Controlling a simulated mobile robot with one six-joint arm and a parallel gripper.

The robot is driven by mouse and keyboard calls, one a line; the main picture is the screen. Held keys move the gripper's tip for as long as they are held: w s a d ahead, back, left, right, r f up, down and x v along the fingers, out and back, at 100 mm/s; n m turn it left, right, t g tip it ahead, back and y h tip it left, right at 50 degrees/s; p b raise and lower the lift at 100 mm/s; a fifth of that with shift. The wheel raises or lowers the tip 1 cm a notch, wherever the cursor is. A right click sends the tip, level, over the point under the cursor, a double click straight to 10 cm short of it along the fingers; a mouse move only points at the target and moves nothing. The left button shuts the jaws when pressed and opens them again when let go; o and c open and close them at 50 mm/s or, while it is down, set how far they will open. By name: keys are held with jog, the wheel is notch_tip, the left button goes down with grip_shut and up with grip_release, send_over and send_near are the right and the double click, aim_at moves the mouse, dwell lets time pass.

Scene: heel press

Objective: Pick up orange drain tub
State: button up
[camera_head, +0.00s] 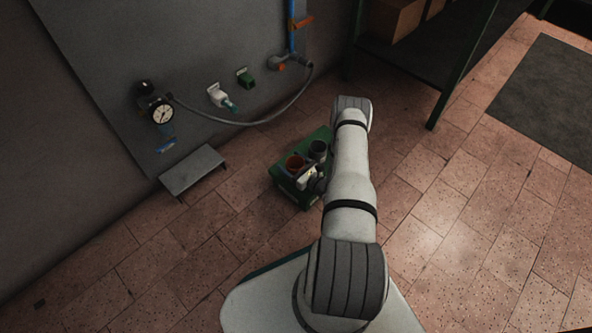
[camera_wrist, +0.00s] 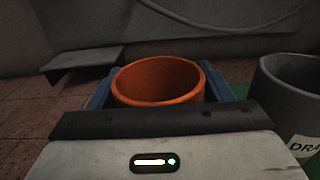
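The orange drain tub (camera_head: 295,162) is a round, open-topped tub standing upright in a green carrier (camera_head: 283,182) on the floor. It fills the middle of the wrist view (camera_wrist: 158,82), with its inside showing empty. My gripper (camera_head: 309,177) is low at the carrier, right at the tub. In the wrist view, a blue finger shows close on each side of the tub (camera_wrist: 160,96). I cannot tell whether the fingers press on it or only stand around it. The tub's lower part is hidden behind my gripper body.
A grey tub (camera_head: 318,148) with a label stands beside the orange one, to its right. A low grey step (camera_head: 193,171) is by the wall panel, which carries a gauge (camera_head: 161,113) and a hose (camera_head: 245,123). A green-framed shelf (camera_head: 452,80) stands behind right. Open tiled floor lies right.

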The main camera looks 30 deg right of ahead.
jog(key=c, duration=0.6)
jog(key=shift+r, duration=0.1)
